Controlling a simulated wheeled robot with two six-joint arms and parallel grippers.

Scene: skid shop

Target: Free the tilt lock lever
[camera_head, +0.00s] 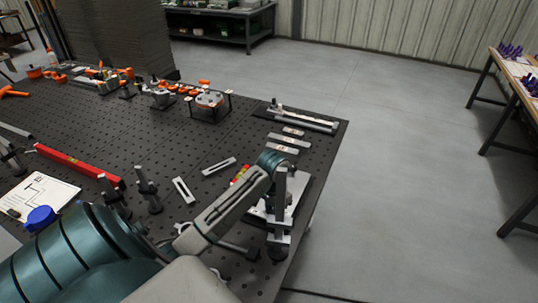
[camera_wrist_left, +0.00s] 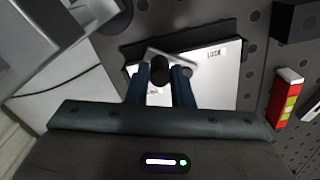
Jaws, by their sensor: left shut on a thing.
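In the left wrist view, my left gripper (camera_wrist_left: 160,84) has its two dark fingers on either side of the black round knob (camera_wrist_left: 160,69) of the tilt lock lever, and it is shut on it. The lever's bare metal arm (camera_wrist_left: 184,58) runs from the knob over a pale plate (camera_wrist_left: 220,75) with a small label that seems to read LOCK. In the head view, my left arm reaches over the bench to this metal plate (camera_head: 295,190) at the bench's right edge. The arm and an upright clamp hide the lever and fingertips there. My right gripper is not in view.
A clamp post (camera_head: 279,215) stands at the plate. A red and yellow piece (camera_wrist_left: 288,97) lies close by. The perforated bench (camera_head: 230,145) also holds slotted bars (camera_head: 219,166), a red level (camera_head: 80,165) and more clamps. Open floor (camera_head: 400,190) lies to the right.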

